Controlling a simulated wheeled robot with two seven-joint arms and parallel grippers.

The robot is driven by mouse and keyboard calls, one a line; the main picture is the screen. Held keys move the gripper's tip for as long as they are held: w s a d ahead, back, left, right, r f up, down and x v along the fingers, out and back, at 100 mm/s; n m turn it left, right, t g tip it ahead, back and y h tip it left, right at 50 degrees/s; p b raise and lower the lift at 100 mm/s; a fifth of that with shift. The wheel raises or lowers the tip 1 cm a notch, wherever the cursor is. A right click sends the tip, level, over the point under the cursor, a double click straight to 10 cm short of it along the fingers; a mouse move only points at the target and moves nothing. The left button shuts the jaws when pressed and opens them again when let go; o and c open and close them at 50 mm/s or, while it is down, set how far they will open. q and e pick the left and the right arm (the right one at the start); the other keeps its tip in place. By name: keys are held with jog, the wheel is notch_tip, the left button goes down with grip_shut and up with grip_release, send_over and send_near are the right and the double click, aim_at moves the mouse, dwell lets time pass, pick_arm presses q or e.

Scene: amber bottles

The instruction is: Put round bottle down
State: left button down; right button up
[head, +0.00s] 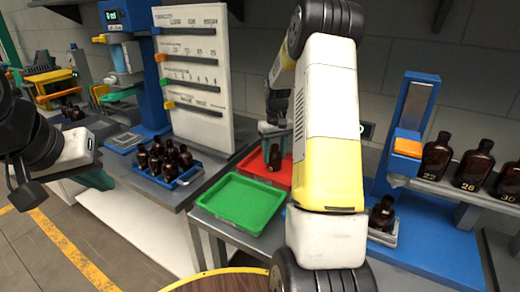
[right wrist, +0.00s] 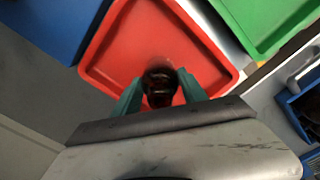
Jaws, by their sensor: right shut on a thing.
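A dark amber round bottle (head: 275,157) is upright between the fingers of my right gripper (head: 271,131), over the red tray (head: 250,165). The right wrist view shows the bottle (right wrist: 160,84) from above, with a teal finger of the right gripper (right wrist: 160,92) on each side and the red tray (right wrist: 112,62) below it. I cannot tell whether the bottle's base touches the tray. My left gripper (head: 97,179) is at the far left, away from the bottle; its fingers are mostly hidden behind its own wrist.
An empty green tray (head: 240,203) lies next to the red one. A blue crate (head: 186,180) with several amber bottles stands to the left. A white panel (head: 205,70) rises behind. At right, a blue stand (head: 412,110) holds one bottle (head: 382,213), beside numbered bottles on a shelf.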

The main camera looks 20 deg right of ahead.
jog(key=shift+f, duration=0.1)
jog(key=o, duration=1.4)
notch_tip(320, 180, up, 12)
jog(key=s+a+r+t, duration=0.2)
jog(key=s+a+r, duration=0.3)
jog(key=s+r, duration=0.1)
jog(key=s+a+t, duration=0.1)
jog(key=s+a, duration=0.2)
jog(key=s, duration=0.4)
jog(key=s+a+r+t+y, duration=0.1)
jog(key=s+a, duration=0.3)
jog(key=s, duration=0.3)
jog(key=s+a+r+t+y, duration=0.1)
jog(key=s+a+t, duration=0.1)
jog(key=s, duration=0.6)
jog(key=shift+s+a+m, duration=0.1)
jog(key=shift+a+m, duration=0.2)
jog(key=shift+a, duration=0.55)
